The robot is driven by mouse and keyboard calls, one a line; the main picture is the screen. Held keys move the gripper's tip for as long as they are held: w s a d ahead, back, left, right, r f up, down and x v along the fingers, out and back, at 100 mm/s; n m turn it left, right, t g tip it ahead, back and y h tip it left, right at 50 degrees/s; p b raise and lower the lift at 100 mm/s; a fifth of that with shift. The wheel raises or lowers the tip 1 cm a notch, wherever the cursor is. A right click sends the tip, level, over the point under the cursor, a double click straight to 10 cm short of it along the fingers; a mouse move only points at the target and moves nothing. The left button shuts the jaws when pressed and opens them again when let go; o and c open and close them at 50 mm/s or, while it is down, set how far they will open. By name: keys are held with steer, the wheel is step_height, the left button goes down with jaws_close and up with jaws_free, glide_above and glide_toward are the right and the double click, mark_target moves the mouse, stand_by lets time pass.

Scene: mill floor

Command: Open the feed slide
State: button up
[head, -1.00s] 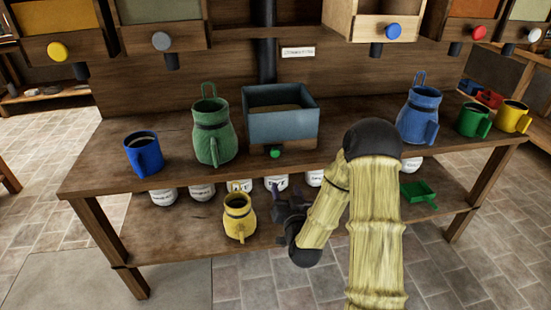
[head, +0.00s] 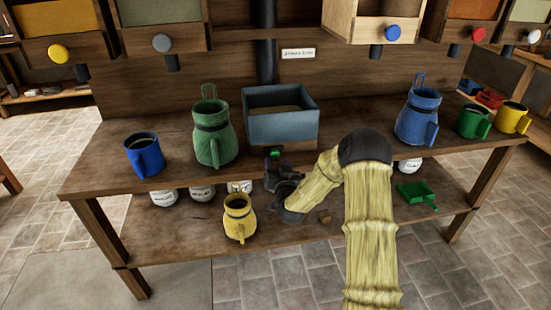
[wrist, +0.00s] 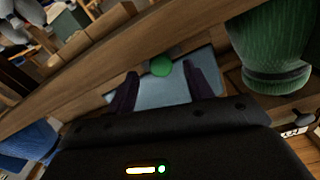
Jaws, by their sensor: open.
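A blue-grey open-topped box (head: 283,127) stands on the workbench with grainy material inside. A green knob (head: 276,154) sits low on its front, probably the feed slide's knob. My gripper (head: 275,165) is in front of and just below the knob at the bench's front edge. In the wrist view my gripper (wrist: 160,80) is open, with its two dark fingers apart. The green knob (wrist: 161,66) shows between the fingertips there. I cannot tell whether either finger touches it. The gripper partly hides the knob's surroundings in the head view.
A green jug (head: 212,133) stands left of the box, a blue mug (head: 144,155) farther left. A blue jug (head: 417,116) stands to the right.

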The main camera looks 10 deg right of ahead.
mark_target(275, 157)
steer(key=shift+w, duration=1.9)
jaws_close()
